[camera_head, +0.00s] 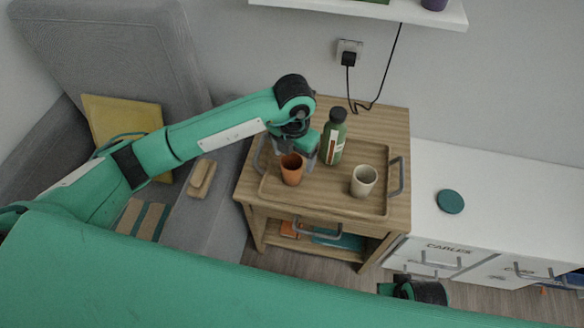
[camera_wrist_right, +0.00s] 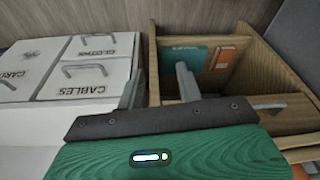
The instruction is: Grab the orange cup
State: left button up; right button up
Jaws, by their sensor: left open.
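The orange cup (camera_head: 291,170) stands upright on the wooden tray (camera_head: 325,203), left of a white cup (camera_head: 363,181) and a green bottle (camera_head: 333,140). My left gripper (camera_head: 300,152) is open and points down right at the orange cup. One grey finger shows beside the cup's right side; the other is largely hidden, and I cannot tell whether they touch the cup. My right gripper (camera_wrist_right: 160,88) is open and empty in the right wrist view, its two grey fingers apart in front of the cart and the drawers.
The tray lies on a wooden cart (camera_head: 400,122) with grey handles and items on its lower shelf. A white cabinet (camera_head: 500,195) with a green disc (camera_head: 450,201) stands at the right. A wall shelf (camera_head: 330,8) hangs above. A grey sofa (camera_head: 215,220) is at the left.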

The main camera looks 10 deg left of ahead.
aim_at(294, 164)
pick_arm(q)
notch_tip(294, 164, down, 4)
jog(key=shift+w+f, duration=0.1)
jog(key=f, duration=0.5)
jog(key=shift+w+a, duration=0.25)
jog(key=shift+a, duration=0.05)
jog(key=shift+c, duration=0.5)
jog(key=c, duration=1.1)
